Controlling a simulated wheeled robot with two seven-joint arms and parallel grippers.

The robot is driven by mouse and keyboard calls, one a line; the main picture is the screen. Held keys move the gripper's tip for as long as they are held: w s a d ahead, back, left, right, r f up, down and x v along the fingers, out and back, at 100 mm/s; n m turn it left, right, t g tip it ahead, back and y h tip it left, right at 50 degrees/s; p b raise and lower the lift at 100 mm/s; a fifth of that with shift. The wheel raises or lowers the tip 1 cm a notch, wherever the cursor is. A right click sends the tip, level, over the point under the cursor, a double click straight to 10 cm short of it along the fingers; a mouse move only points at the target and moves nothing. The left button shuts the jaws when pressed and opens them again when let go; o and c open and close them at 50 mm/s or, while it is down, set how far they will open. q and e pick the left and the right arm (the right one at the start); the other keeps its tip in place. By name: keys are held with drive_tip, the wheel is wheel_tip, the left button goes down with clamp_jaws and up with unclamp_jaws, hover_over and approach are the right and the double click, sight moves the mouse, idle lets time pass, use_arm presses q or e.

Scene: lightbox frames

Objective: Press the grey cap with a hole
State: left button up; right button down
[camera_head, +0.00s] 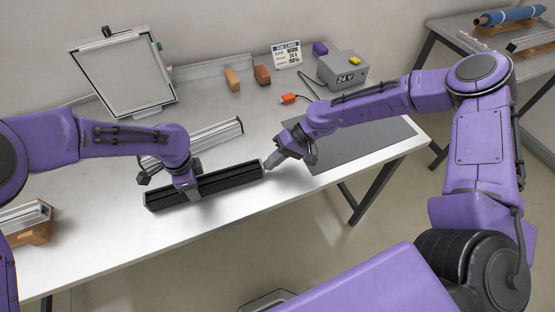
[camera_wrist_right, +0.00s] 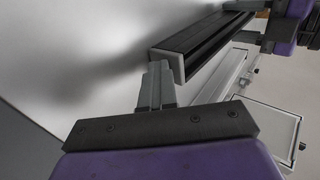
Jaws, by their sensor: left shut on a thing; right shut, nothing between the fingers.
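A black profile (camera_head: 228,182) lies on the table, running from lower left to upper right. My left gripper (camera_head: 190,190) is shut on it, left of its middle. In the right wrist view the black profile (camera_wrist_right: 205,38) carries a grey cap (camera_wrist_right: 168,67) on its near end; no hole can be made out in it. My right gripper (camera_head: 269,163) is shut and empty at the profile's right end. In the right wrist view the closed fingertips of the right gripper (camera_wrist_right: 158,68) are right beside the cap; whether they touch it I cannot tell.
A silver profile (camera_head: 215,135) lies behind the black one. A light panel (camera_head: 122,72) stands at the back left. A 24 V box (camera_head: 343,70), an orange connector (camera_head: 288,98) and small blocks (camera_head: 262,75) are at the back. A grey mat (camera_head: 365,142) lies at right.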

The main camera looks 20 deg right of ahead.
use_arm(q)
drive_tip(key=shift+d, duration=0.1)
use_arm(e)
drive_tip(key=shift+a, duration=0.75)
use_arm(q)
drive_tip(key=shift+d, duration=0.1)
use_arm(e)
drive_tip(key=shift+d, duration=0.1)
drive_tip(key=d, duration=0.4)
drive_tip(key=shift+d, duration=0.2)
use_arm(q)
drive_tip(key=shift+a, duration=0.2)
use_arm(e)
drive_tip(key=v, duration=1)
use_arm(q)
drive_tip(key=o, duration=1.3)
